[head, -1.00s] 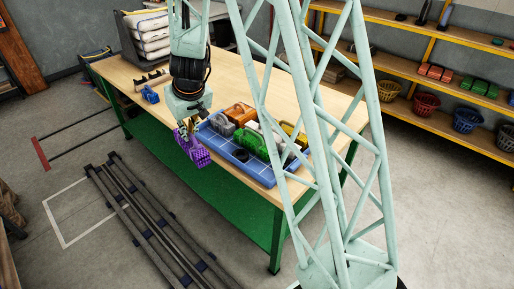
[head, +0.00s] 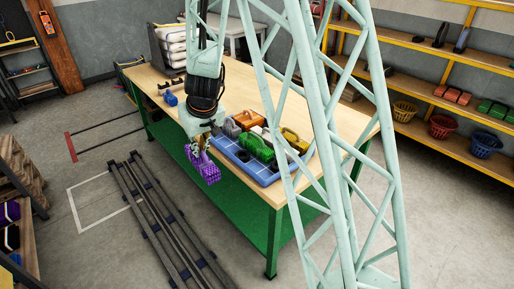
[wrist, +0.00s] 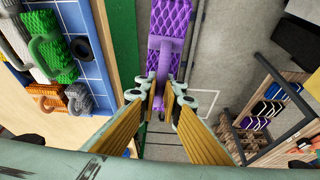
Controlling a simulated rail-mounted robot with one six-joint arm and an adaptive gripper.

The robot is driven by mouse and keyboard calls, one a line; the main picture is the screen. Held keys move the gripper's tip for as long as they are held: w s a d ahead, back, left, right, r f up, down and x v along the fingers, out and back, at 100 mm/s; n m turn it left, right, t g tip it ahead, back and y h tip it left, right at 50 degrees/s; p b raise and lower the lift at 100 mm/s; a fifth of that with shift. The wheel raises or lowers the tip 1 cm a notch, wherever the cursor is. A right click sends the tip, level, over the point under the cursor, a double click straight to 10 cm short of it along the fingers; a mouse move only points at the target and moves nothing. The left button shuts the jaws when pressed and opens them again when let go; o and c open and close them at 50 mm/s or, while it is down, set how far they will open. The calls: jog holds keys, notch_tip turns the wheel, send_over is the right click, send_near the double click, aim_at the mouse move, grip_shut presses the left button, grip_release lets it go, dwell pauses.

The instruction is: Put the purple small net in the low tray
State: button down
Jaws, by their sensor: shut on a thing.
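The purple small net (head: 203,168) hangs from my gripper (head: 196,146), in the air just off the front edge of the workbench. In the wrist view, the net (wrist: 172,22) extends beyond my gripper (wrist: 163,96), with its narrow end between the closed fingertips. A low blue tray (head: 268,179) with white grid lines lies on the bench, to the right of the net. It holds several nets, including a green one (head: 257,148) and a yellow one (head: 295,139). The tray also shows at the left of the wrist view (wrist: 95,70), apart from the purple net.
A black ring (wrist: 82,47) lies in the tray. A small blue object (head: 170,99) is on the bench's far left part. Floor rails (head: 160,210) run in front of the bench. Shelves with baskets (head: 442,127) stand at right; a wooden rack (head: 22,225) stands at left.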

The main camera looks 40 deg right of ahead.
dwell(0.5)
jog(key=w+d+f+p, duration=0.1)
jog(key=w+d, duration=0.9)
jog(key=w, duration=0.1)
jog(key=w+d+f+n+p, duration=0.1)
jog(key=w+d+f+p, duration=0.1)
jog(key=w+d, duration=0.8)
jog(key=shift+w+d, duration=0.25)
jog(key=shift+w, duration=0.5)
jog(key=shift+f, duration=1.95)
jog(key=shift+f, duration=2)
